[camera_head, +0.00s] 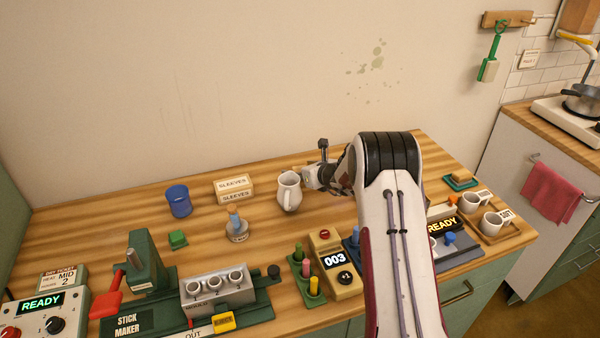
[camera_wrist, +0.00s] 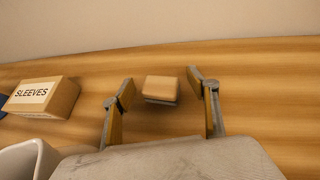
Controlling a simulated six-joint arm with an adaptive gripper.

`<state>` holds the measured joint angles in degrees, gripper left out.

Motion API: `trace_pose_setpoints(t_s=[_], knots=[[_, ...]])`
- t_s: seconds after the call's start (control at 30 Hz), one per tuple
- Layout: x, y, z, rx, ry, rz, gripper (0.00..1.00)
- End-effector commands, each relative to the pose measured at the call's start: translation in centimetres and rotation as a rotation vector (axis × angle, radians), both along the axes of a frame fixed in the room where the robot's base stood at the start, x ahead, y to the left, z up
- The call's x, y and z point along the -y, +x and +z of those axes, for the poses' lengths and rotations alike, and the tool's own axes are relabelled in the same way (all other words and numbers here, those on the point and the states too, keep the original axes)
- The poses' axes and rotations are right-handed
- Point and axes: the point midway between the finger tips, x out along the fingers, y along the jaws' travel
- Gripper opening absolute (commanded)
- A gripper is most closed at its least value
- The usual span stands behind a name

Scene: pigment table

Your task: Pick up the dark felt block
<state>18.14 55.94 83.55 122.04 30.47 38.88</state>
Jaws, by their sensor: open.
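In the wrist view a small block (camera_wrist: 161,90) with a tan top and a thin dark grey lower layer lies on the wooden table. It is the only candidate I see for the felt block. My gripper (camera_wrist: 159,76) is open, with one finger on each side of the block and a visible gap on both sides. I cannot tell how high the fingertips are above the table. In the head view my gripper (camera_head: 314,163) is low at the back of the table, right of the white mug (camera_head: 289,191). The block is not clearly visible there.
The white mug's edge also shows in the wrist view (camera_wrist: 28,160), close to my gripper. A timer (camera_head: 335,262) and the stick maker (camera_head: 150,285) stand nearer the front. The wall is close behind.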

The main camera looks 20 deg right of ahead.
Motion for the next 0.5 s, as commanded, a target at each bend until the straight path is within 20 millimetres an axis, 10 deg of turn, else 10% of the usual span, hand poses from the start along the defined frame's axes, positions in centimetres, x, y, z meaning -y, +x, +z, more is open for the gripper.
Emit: trace_pose_setpoints(t_s=[0.5], knots=[[-0.03,0.05,0.03,0.001,0.0,0.0,0.56]])
